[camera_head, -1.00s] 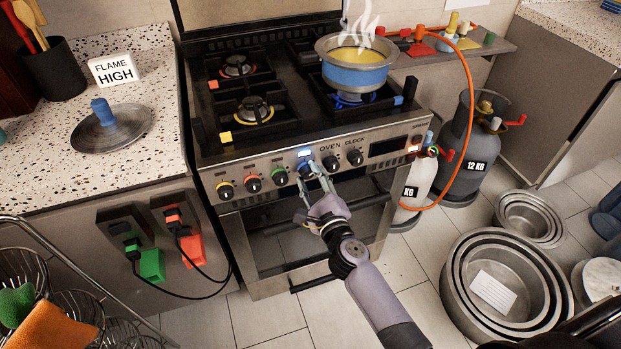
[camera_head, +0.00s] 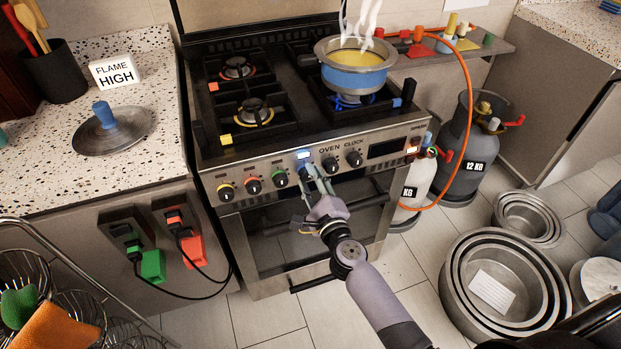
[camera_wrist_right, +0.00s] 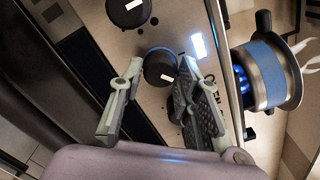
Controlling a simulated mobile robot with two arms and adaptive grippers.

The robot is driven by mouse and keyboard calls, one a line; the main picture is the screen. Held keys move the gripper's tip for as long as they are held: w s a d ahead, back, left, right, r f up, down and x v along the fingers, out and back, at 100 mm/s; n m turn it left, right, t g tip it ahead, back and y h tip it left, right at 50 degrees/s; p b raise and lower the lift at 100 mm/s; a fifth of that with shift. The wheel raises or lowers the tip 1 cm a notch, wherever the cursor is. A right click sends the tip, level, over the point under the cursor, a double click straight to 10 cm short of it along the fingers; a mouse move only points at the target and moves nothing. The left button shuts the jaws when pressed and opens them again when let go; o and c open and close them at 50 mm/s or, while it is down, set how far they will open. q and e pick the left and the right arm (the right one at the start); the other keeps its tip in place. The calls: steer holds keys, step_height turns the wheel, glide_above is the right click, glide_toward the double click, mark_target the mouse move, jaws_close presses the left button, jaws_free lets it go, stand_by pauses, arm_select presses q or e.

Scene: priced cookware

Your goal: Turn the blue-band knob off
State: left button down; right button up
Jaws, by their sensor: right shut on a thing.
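The blue-band knob (camera_head: 305,170) is on the stove's front panel, partly hidden by my right gripper (camera_head: 314,179). In the right wrist view the dark knob with its blue rim (camera_wrist_right: 160,68) sits between the two fingers of my right gripper (camera_wrist_right: 155,88), which is shut on it. A lit indicator (camera_head: 303,155) is just above the knob. A blue flame (camera_head: 352,100) burns under the blue-banded pot (camera_head: 355,77), which steams. The knob's exact angle is hard to read. My left gripper is not in view.
The oven handle (camera_head: 270,229) runs below. Gas cylinders (camera_head: 462,150) and an orange hose (camera_head: 470,95) are at the right.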

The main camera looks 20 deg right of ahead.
steer(key=n+p, duration=0.1)
steer(key=n, duration=0.1)
steer(key=n+p, duration=0.1)
steer(key=n, duration=0.2)
steer(key=shift+r+n+p, duration=0.2)
steer(key=shift+n+p, duration=0.1)
steer(key=shift+f+n+p, duration=0.15)
steer(key=shift+n+p, duration=0.8)
steer(key=shift+n, duration=1.15)
steer(key=o, duration=1.1)
steer(key=shift+o, duration=0.2)
steer(key=shift+s, duration=0.15)
steer(key=s, duration=1.1)
steer(key=shift+s+d, duration=0.2)
steer(key=shift+s, duration=0.2)
